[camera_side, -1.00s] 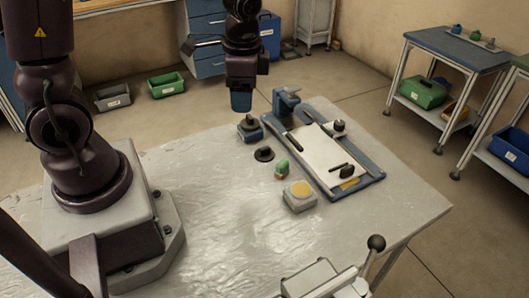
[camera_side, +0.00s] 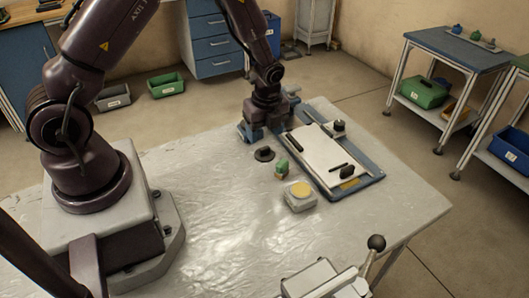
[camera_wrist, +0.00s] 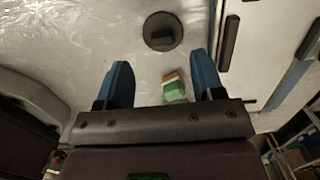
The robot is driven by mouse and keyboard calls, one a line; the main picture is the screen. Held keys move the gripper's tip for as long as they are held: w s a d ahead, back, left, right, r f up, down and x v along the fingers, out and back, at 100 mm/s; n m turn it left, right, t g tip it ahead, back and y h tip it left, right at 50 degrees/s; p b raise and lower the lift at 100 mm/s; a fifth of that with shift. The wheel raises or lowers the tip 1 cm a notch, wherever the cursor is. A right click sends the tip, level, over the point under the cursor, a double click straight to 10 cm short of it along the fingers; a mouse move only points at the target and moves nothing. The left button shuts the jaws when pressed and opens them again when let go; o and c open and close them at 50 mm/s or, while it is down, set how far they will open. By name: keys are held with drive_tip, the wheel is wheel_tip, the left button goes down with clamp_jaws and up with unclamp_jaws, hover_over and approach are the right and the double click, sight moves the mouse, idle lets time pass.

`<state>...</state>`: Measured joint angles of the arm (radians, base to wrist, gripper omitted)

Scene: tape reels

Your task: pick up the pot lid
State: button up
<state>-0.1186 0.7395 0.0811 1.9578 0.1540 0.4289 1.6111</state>
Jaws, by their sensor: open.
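The pot lid (camera_side: 264,154) is a small dark round disc with a raised knob, lying flat on the grey table. In the wrist view the lid (camera_wrist: 162,32) lies ahead of the fingertips, near the top edge and roughly centred between them. My gripper (camera_wrist: 160,57) is open, its two blue fingers spread wide with nothing held. In the side view my gripper (camera_side: 262,122) is low over the far part of the table, behind the lid and apart from it. Its fingertips are hard to make out there.
A blue-edged board (camera_side: 372,180) lies to the right.

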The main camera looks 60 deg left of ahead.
sight(264, 148)
drive_tip(key=shift+w+a+f, duration=0.1)
drive_tip(key=shift+f, duration=1.45)
drive_tip(key=shift+a+f, duration=0.1)
drive_tip(key=shift+f, duration=1.4)
drive_tip(key=c, duration=1)
